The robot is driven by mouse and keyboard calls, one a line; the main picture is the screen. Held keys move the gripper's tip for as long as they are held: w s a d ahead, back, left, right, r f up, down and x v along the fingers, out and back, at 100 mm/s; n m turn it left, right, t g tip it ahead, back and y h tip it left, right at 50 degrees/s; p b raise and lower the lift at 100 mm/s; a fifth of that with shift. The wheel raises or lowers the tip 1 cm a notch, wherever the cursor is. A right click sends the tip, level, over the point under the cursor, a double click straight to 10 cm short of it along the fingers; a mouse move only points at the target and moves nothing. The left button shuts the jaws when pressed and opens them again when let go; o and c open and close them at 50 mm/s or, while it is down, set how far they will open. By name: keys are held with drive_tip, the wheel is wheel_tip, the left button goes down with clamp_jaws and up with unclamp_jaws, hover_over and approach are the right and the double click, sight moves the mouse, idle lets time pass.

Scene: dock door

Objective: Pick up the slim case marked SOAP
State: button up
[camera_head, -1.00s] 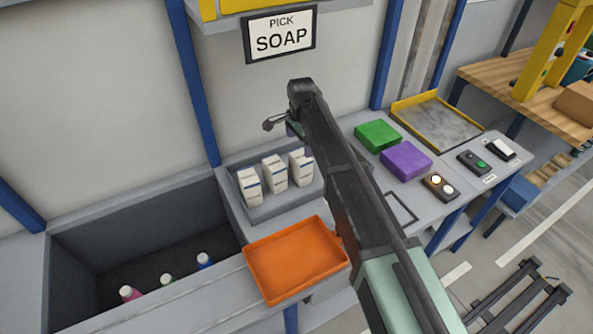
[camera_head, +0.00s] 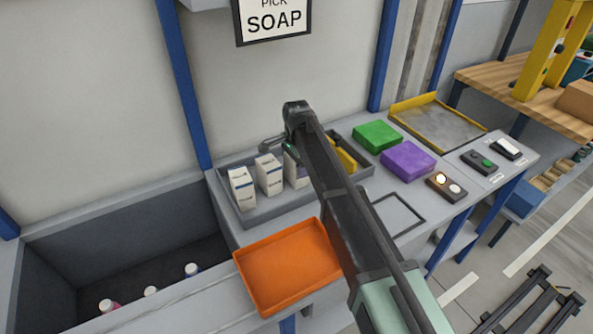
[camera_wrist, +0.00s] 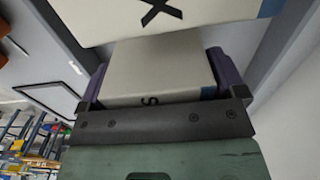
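Three slim white cases stand upright in a row in a grey tray (camera_head: 265,214): a left one (camera_head: 242,188), a middle one (camera_head: 269,175) and a right one (camera_head: 296,176) partly behind my arm. A sign (camera_head: 273,22) above reads PICK SOAP. My gripper (camera_head: 290,150) is down at the right case. In the wrist view, its purple fingers lie on either side of a white case (camera_wrist: 155,70) showing a letter S; no clear gap shows, and grip contact cannot be told. Another white case (camera_wrist: 150,20) with a dark letter is close by. Full labels are unreadable.
An orange tray (camera_head: 285,268) sits in front, empty. Yellow things (camera_head: 345,155) show behind my arm. Green (camera_head: 377,136) and purple (camera_head: 407,160) blocks and a button box (camera_head: 446,187) are to the right. A deep bin (camera_head: 130,245) with bottles is at left.

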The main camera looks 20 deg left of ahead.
drive_tip(key=c, duration=0.7)
drive_tip(key=shift+o, duration=0.2)
wheel_tip(320, 180, up, 10)
drive_tip(key=p, duration=1)
drive_tip(key=shift+r, duration=0.15)
